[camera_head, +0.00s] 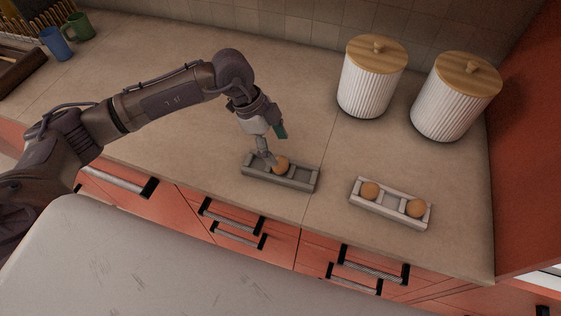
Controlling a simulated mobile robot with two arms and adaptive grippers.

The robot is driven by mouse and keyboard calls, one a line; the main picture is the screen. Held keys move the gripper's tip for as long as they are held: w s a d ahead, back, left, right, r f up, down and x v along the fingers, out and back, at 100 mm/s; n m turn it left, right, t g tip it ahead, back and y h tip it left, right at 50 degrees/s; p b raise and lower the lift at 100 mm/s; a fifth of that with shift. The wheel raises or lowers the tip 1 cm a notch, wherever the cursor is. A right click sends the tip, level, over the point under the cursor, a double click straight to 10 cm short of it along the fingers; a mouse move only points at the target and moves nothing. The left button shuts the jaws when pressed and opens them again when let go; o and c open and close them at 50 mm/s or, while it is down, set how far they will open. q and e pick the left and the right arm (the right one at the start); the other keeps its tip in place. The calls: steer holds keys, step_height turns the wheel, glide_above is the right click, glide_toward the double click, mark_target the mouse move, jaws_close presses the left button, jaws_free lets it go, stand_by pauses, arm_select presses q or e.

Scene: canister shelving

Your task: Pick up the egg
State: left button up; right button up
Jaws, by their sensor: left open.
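A brown egg (281,164) sits in the grey egg tray (300,183) on the counter. My left gripper (268,160) reaches down over this tray, with its fingers beside the egg at its left. It is open; the picture does not clearly show whether a finger touches the egg. Two more brown eggs, a left one (370,190) and a right one (416,208), sit at the two ends of a lighter tray (392,205) to the right. My right gripper is not in view.
Two white ribbed canisters with wooden lids, one (371,82) beside the other (453,100), stand at the back right. A blue mug (56,43) and a green mug (78,27) stand at the far left. Red drawers with dark handles line the counter front. The middle counter is clear.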

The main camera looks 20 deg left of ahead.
mark_target(280, 159)
arm_select(q)
steer(key=f, duration=0.1)
steer(key=f+p, duration=0.1)
steer(key=s+d+f, duration=0.1)
steer(key=shift+d+f+p, duration=0.1)
steer(key=shift+f+p, duration=0.1)
steer(key=shift+p, duration=0.2)
steer(key=shift+w+d+f, duration=0.1)
steer(key=shift+f, duration=0.35)
steer(key=c, duration=1.2)
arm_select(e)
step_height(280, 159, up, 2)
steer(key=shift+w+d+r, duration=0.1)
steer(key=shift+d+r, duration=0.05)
arm_select(q)
steer(key=shift+r, duration=0.1)
